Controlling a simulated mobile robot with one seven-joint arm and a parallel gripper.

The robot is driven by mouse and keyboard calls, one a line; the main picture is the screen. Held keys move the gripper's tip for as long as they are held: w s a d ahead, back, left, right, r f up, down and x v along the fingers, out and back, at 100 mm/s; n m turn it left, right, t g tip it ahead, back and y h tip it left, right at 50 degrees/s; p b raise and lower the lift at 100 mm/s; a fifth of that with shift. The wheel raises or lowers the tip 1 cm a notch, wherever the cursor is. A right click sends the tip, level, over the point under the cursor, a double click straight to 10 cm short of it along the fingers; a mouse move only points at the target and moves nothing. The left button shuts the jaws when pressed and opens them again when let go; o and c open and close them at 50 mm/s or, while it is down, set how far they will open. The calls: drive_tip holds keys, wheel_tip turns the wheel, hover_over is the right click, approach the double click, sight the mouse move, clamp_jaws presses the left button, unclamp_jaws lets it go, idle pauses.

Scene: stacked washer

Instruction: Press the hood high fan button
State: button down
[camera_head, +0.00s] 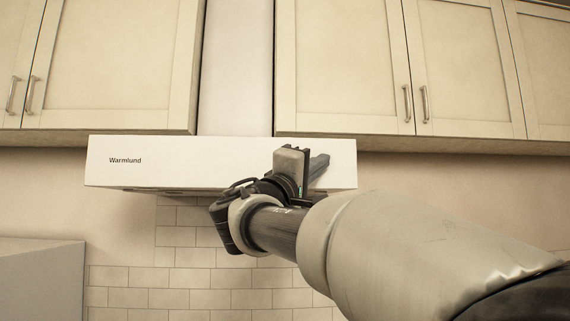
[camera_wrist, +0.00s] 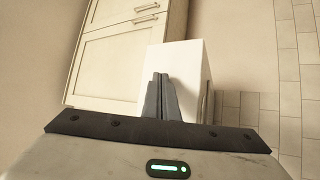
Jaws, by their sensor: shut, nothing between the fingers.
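The white hood (camera_head: 220,160), marked "Warmlund", hangs below the upper cabinets in the head view. My gripper (camera_head: 318,163) is in front of its right part and covers some of the front face. In the wrist view the hood (camera_wrist: 188,62) appears as a white box, and my gripper's fingers (camera_wrist: 160,82) are together in front of it with nothing between them. I cannot tell whether the fingertips touch the hood. No fan button can be made out; some small dark shapes show along the hood's lower edge at the left, too small to tell.
Closed upper cabinets with handles (camera_head: 345,70) (camera_head: 110,60) flank the pale duct (camera_head: 236,70) above the hood. Tiled wall (camera_head: 190,278) lies below it. A grey surface (camera_head: 40,280) stands at the lower left. The space beneath the hood's left side looks clear.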

drive_tip(key=shift+w, duration=0.1)
drive_tip(key=shift+f, duration=0.1)
drive_tip(key=shift+s+b, duration=0.6)
drive_tip(key=shift+s, duration=0.05)
drive_tip(key=s+b, duration=0.4)
drive_tip(key=s, duration=0.2)
idle(0.4)
